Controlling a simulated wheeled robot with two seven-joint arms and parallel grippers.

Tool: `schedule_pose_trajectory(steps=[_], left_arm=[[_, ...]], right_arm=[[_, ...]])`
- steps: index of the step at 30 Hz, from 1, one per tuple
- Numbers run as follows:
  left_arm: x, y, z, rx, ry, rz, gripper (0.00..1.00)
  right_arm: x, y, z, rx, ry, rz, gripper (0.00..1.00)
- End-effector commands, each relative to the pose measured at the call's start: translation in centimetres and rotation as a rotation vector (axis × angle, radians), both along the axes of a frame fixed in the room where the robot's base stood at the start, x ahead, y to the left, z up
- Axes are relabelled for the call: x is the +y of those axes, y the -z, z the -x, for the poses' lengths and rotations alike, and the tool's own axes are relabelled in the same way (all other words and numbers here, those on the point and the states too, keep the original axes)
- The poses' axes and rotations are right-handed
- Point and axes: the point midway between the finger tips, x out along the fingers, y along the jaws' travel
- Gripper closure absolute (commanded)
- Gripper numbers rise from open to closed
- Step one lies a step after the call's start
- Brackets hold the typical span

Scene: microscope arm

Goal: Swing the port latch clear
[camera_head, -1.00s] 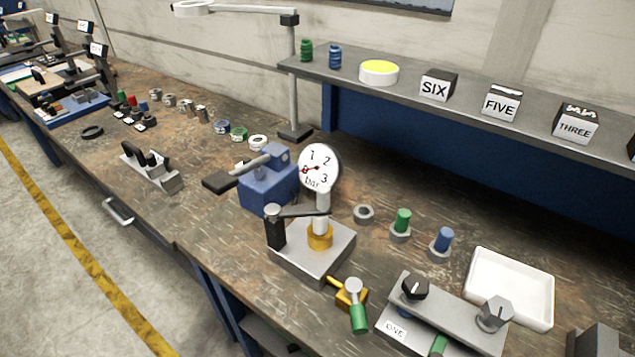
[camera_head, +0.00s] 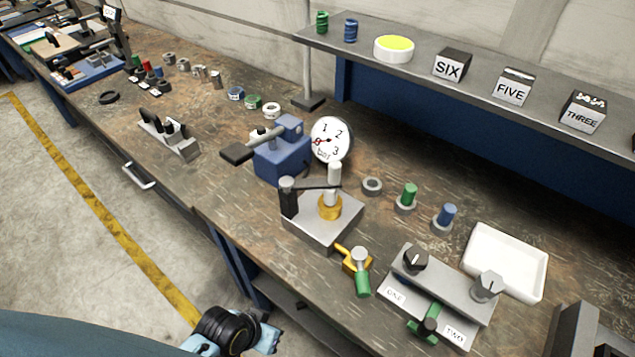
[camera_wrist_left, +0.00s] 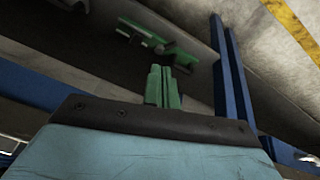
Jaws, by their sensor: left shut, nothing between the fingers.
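The gauge block (camera_head: 318,228) is a grey slab on the bench. A black upright post (camera_head: 289,198) stands at its left, and a thin dark latch bar (camera_head: 315,188) runs from the post's top to the gauge stem, above the brass port (camera_head: 330,206). My left arm comes in at the bottom left of the head view, with its black wrist showing; the fingertips are not clear there. In the left wrist view my left gripper's green fingers (camera_wrist_left: 163,88) are together and empty, below or beside the bench, away from the latch. My right gripper is not in view.
A dial gauge (camera_head: 331,140) rises behind the block, beside a blue pump (camera_head: 282,155) with a lever. A yellow valve with a green handle (camera_head: 361,272) is in front. A labelled bracket (camera_head: 445,286) and white tray (camera_head: 507,262) stand right.

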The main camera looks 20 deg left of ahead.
Motion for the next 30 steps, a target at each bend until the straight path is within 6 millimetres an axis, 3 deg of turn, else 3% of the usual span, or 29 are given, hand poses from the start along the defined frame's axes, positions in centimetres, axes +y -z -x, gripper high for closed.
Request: schedule_pose_trajectory(steps=[1, 7, 12, 16, 20, 24, 30], left_arm=[[-0.2, -2.3, -0.5, -0.017, 0.000, 0.011, 1.00], [-2.0, -10.5, -2.8, -0.118, -0.027, 0.134, 1.00], [-5.1, -15.2, -6.6, -0.278, -0.155, 0.432, 1.00], [-6.1, -19.0, -9.6, -0.397, -0.303, 0.686, 1.00], [-5.4, -23.2, -12.5, -0.505, -0.498, 0.962, 1.00], [-3.2, -26.4, -14.7, -0.584, -0.709, 1.207, 1.00], [-1.2, -27.8, -15.8, -0.624, -0.858, 1.354, 1.00]], right_arm=[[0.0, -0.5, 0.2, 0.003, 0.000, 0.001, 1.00], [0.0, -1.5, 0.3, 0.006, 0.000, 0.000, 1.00], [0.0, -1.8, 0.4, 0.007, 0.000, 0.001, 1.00], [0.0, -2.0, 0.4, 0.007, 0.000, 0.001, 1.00], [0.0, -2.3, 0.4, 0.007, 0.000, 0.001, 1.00], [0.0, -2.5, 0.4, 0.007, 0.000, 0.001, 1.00], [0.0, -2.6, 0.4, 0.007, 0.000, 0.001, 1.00]])
